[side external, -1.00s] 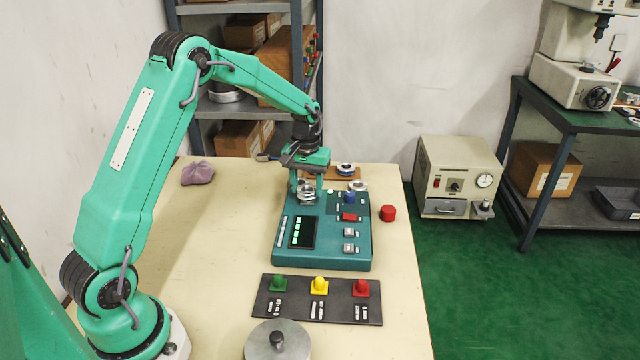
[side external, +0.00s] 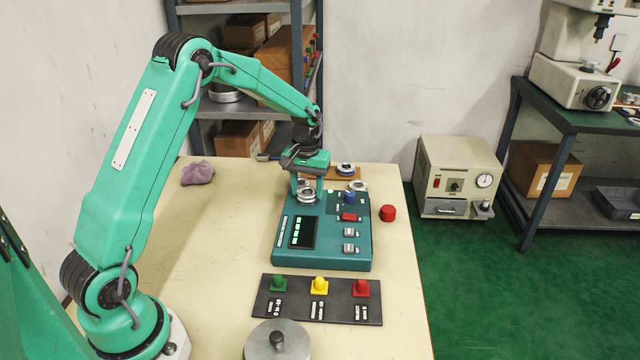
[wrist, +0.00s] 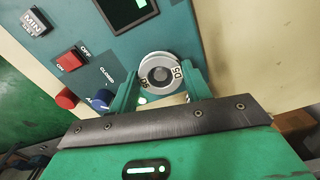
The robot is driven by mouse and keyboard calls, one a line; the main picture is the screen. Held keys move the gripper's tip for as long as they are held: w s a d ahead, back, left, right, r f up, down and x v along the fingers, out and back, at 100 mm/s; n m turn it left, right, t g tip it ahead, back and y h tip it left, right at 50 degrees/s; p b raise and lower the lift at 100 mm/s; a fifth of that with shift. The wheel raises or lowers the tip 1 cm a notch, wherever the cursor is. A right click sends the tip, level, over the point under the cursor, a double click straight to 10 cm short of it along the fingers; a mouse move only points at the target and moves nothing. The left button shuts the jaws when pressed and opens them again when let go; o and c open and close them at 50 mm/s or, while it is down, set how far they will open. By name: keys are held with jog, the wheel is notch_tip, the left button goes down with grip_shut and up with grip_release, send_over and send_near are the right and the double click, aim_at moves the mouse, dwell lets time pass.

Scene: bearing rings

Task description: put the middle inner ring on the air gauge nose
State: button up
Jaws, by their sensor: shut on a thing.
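The air gauge is a teal box (side external: 335,235) with a dark screen on the table. A silver ring (side external: 305,187) is between the fingers of my gripper (side external: 306,186), at the far left corner of the gauge's top, where the nose is. In the wrist view the pale ring (wrist: 144,65) sits between the two teal fingers of my gripper (wrist: 163,95). A grey disc with a dark centre and printed marks shows inside its rim. The ring looks lined up with the nose; I cannot tell how far down it is.
A brown board (side external: 343,175) with a blue and silver ring stands behind the gauge, with another silver ring (side external: 358,186) near it. A red cap (side external: 388,213), a purple cloth (side external: 197,173), a lamp panel (side external: 318,300) and a round metal weight (side external: 277,342) surround it.

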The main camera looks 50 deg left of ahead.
jog(key=shift+f, duration=0.3)
dwell(0.9)
jog(key=o, duration=1.2)
jog(key=shift+r, duration=0.15)
jog(key=shift+r, duration=3.55)
jog(key=shift+r, duration=0.15)
